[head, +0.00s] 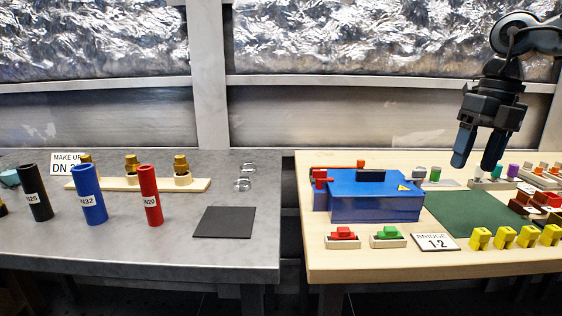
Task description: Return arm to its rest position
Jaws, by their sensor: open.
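My gripper (478,160) shows at the upper right of the head view, pointing down with its two dark fingers spread apart. It is open and nothing is between the fingers. It hangs above the right part of the wooden table (380,266), over the back of a green mat (463,222). My arm reaches in from the upper right corner, bent at the elbow. The fingertips look clear of the things on the table.
A blue box (375,205) stands left of the mat. Several yellow pieces (503,237) line the front near a "BRIDGE 1-2" card (435,242). A grey table (180,250) at left holds black, blue and red tubes (151,197) and a black pad (224,222). A gap separates the tables.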

